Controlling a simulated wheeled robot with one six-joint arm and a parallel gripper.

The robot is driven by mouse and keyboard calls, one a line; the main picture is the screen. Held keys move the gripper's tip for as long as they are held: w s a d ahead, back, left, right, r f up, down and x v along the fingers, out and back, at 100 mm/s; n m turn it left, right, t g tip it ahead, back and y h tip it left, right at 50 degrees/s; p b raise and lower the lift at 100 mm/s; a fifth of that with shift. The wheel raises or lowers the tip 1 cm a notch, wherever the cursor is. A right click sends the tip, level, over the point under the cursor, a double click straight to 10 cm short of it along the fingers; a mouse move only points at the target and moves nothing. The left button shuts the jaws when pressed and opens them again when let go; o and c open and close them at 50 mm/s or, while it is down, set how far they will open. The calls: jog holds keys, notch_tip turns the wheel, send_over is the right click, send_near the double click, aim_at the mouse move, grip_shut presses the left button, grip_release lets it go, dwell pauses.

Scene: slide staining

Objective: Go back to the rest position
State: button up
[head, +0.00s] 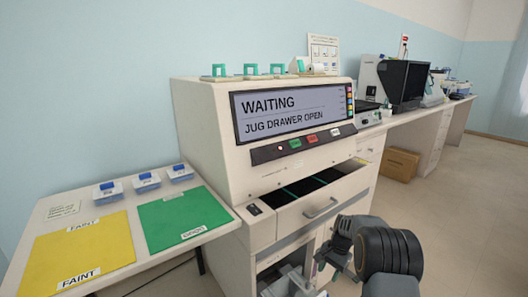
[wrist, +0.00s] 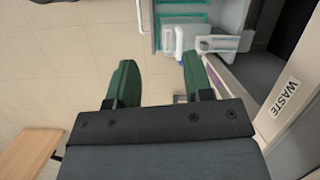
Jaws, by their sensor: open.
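My gripper (wrist: 158,82) shows in the wrist view with its two green fingers apart and nothing between them. Tiled floor lies behind the fingers. In the head view my dark arm and gripper (head: 335,262) are at the lower right, in front of the staining machine (head: 205,130). The gripper is beside the machine's lower front, below the open drawer (head: 325,205). The fingertips are small and partly hidden by my arm in that view. The machine's screen (head: 292,110) reads "WAITING" and "JUG DRAWER OPEN".
A side table (head: 50,190) at left holds a yellow mat (head: 80,255), a green mat (head: 180,222) and three small blue-lidded boxes. A white jug (wrist: 184,40) is near the right finger in the wrist view. A "WASTE" label (wrist: 285,97) is at right. Open floor (head: 450,220) lies to the right.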

jog(key=s+a+r+n+t+p, duration=0.1)
jog(key=s+r+p, duration=0.2)
jog(key=r, duration=0.6)
jog(key=s+a+r+n+h+p, duration=0.1)
jog(key=s+r+n+p, duration=0.2)
jog(key=r, duration=0.5)
jog(key=s+a+r+t+p, duration=0.15)
jog(key=r+p, duration=0.25)
jog(key=r, duration=0.5)
jog(key=s+a+r+n+t+h+p, duration=0.1)
jog(key=s+r+n+p, duration=0.4)
jog(key=s+r+p, duration=0.7)
jog(key=shift+s+a+r+t+h, duration=0.4)
jog(key=shift+s+a+r+t, duration=0.6)
jog(key=shift+s+r, duration=1.55)
jog(key=shift+s+d+f, duration=0.1)
jog(key=shift+s+f, duration=0.25)
jog(key=shift+f, duration=0.05)
